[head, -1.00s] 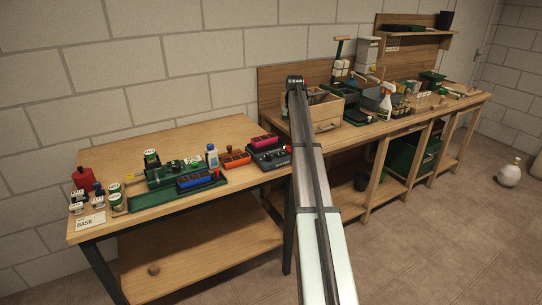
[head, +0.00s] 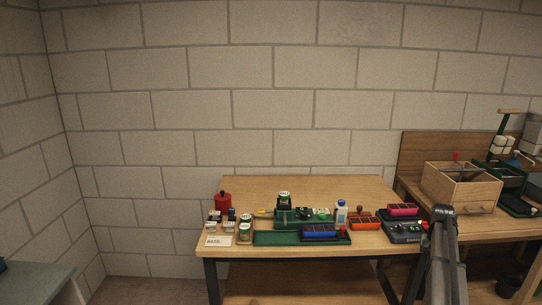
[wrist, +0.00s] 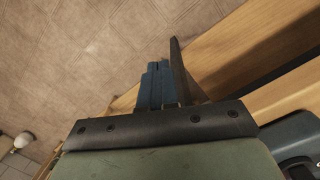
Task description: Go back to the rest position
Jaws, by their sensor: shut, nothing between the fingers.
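My gripper (wrist: 166,66) shows in the wrist view with its fingers together and nothing held between them. It hangs over bare tiled floor, beside the edge of a wooden bench (wrist: 225,45). In the head view my arm rises at the right side, in front of the right end of the table (head: 300,185). My gripper itself cannot be made out there.
The table carries a green tray (head: 275,239), a blue seedling tray (head: 319,232), an orange tray (head: 364,223), a red bottle (head: 223,202) and a grey scale-like device (head: 405,231). A wooden crate (head: 462,187) stands at the right. The table's back strip is clear.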

